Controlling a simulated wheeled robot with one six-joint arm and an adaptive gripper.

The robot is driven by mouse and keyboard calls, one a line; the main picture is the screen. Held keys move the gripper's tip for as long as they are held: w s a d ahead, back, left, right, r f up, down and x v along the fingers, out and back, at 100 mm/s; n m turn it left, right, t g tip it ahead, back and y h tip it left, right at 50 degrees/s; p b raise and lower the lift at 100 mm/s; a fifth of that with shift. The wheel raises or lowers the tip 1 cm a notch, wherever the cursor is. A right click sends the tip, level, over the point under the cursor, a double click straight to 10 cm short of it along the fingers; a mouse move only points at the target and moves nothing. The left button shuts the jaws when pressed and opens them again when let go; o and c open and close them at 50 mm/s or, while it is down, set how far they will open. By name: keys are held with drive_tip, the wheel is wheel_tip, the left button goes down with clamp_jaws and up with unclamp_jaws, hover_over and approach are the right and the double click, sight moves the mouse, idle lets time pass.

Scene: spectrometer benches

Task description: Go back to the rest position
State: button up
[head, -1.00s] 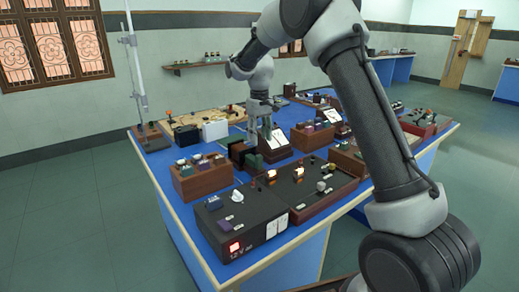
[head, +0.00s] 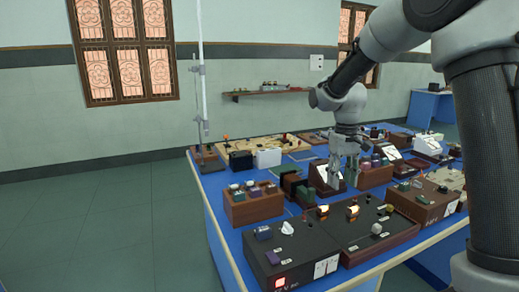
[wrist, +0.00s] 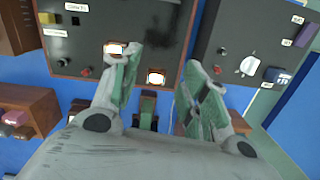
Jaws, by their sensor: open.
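My gripper (head: 344,172) hangs fingers down over the middle of the blue-topped bench (head: 222,196), above a row of small wooden boxes. In the wrist view my gripper (wrist: 165,82) has its two green-padded fingers apart with nothing held between them. Between and below the fingers lies a small dark green block (wrist: 149,107); it looks clear of both fingers. My arm comes in from the right side of the head view.
A black instrument box (head: 290,258) with a lit red display stands at the near edge. Wooden boxes with small blocks (head: 254,207) stand left of my gripper. A tall metal stand (head: 202,95) rises at the back left corner. Open floor (head: 120,225) lies left of the bench.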

drive_tip(key=s+d+r+m+t, duration=0.1)
drive_tip(key=s+d+r, duration=0.2)
drive_tip(key=s, duration=0.6)
drive_tip(key=s+d+r+m+t, duration=0.1)
drive_tip(key=s+d+r+t, duration=0.1)
drive_tip(key=s, duration=0.7)
drive_tip(key=s+d+r+m+t, duration=0.1)
drive_tip(key=s+d+r+t, duration=0.1)
drive_tip(key=s+d+r, duration=0.3)
drive_tip(key=shift+s+r, duration=0.15)
drive_tip(key=shift+s, duration=2.25)
